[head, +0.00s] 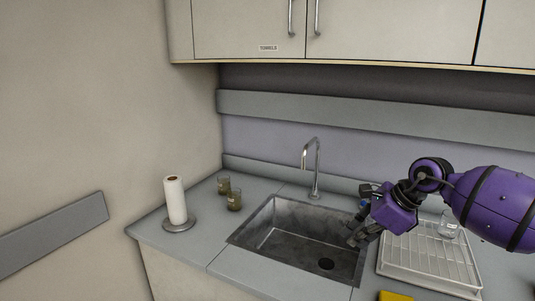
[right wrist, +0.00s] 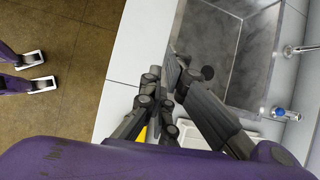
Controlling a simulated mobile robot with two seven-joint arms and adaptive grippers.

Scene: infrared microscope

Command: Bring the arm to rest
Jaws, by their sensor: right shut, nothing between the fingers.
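My right arm comes in from the right in the head view, purple with black joints. Its right gripper (head: 358,236) hangs over the right part of the sink (head: 285,238), pointing down and to the left. In the right wrist view the dark fingers of the right gripper (right wrist: 172,75) lie close together with nothing between them, over the sink's edge (right wrist: 200,50). My left gripper does not show in either view.
A faucet (head: 317,165) rises behind the sink. A white drying rack (head: 425,262) with a glass beaker (head: 447,226) stands right of it, under my arm. A yellow item (head: 395,296) lies in front. A paper towel roll (head: 175,200) and two brownish beakers (head: 234,201) stand left. Cabinets (head: 390,30) hang above.

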